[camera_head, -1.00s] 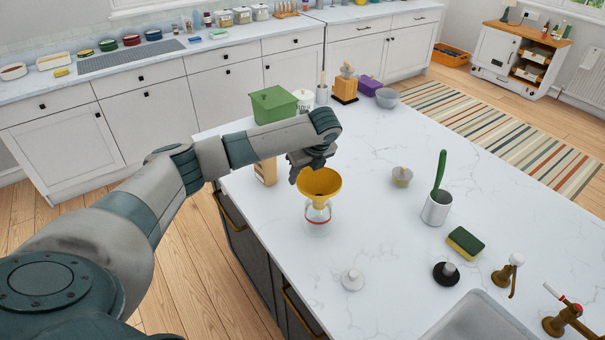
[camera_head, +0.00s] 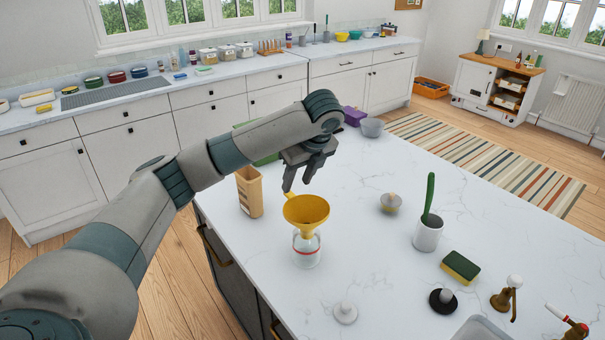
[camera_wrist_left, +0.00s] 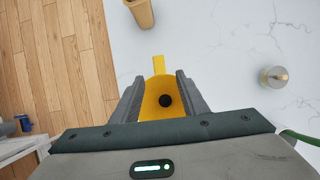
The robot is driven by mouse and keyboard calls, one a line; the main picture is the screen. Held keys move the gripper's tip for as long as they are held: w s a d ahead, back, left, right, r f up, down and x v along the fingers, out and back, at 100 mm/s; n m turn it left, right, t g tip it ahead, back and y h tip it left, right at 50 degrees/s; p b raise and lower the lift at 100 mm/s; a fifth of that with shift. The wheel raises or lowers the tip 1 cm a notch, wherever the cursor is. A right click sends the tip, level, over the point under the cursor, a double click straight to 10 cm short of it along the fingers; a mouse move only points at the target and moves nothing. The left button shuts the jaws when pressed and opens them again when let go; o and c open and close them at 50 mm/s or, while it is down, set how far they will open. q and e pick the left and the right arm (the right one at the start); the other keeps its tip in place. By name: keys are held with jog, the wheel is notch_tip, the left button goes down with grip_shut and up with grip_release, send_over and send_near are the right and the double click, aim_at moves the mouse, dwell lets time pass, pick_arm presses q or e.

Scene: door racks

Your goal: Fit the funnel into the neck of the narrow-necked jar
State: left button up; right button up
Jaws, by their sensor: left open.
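The yellow funnel (camera_head: 306,209) sits on top of the clear jar (camera_head: 307,250), with its spout pointing down into the neck. The jar stands upright on the white countertop and has a red band near its top. My left gripper (camera_head: 300,180) is open and empty, just above and behind the funnel, apart from it. In the left wrist view the funnel (camera_wrist_left: 160,98) shows between the two open fingers, with its dark hole in the middle and its tab pointing away. The jar is hidden there beneath the funnel. My right gripper is not in view.
A tan box (camera_head: 249,192) stands left of the jar, near the counter edge. A white knob-topped lid (camera_head: 345,312) lies in front.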

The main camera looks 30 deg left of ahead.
pick_arm(q)
jog(key=shift+v, duration=2.75)
jog(key=shift+s+f, duration=0.1)
jog(key=shift+f, duration=0.05)
